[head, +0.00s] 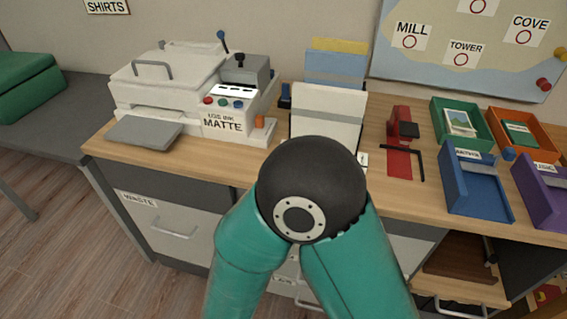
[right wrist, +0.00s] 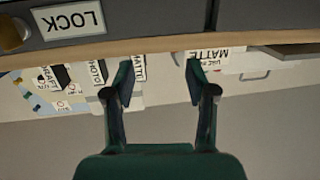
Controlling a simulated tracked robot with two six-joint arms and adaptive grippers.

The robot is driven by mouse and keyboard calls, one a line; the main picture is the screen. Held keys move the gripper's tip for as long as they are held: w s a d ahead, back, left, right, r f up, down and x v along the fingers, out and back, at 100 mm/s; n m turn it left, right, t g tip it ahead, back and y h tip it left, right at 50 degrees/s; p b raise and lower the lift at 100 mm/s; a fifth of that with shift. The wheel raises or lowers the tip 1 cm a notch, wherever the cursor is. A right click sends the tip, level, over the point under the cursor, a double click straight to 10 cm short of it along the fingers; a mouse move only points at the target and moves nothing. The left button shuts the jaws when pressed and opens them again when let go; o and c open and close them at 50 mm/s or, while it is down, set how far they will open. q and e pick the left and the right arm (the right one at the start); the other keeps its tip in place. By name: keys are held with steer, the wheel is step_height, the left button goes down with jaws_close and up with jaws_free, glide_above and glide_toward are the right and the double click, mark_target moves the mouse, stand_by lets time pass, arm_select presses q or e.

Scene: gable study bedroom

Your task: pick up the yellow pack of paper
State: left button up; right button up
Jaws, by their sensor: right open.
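A yellow strip (head: 338,45), likely the top of the yellow pack, shows in the head view behind a blue pack (head: 335,66) and a white pack (head: 328,105). Most of it is hidden. My teal arm with its black joint stands in front of the packs and covers their lower part; no gripper shows in the head view. In the right wrist view my right gripper (right wrist: 160,82) is open and empty, with its fingers apart below the counter edge (right wrist: 165,45). I cannot make out the yellow pack surely there.
A printer (head: 180,95) marked MATTE stands left of the packs. A red tool (head: 400,150) and coloured trays (head: 475,190) stand to the right.

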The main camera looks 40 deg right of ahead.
step_height(320, 180, up, 4)
steer(key=s+d+m+h, duration=0.1)
steer(key=s+h, duration=0.2)
steer(key=x, duration=1)
steer(key=shift+f, duration=0.15)
steer(key=shift+x, duration=3.15)
jaws_close()
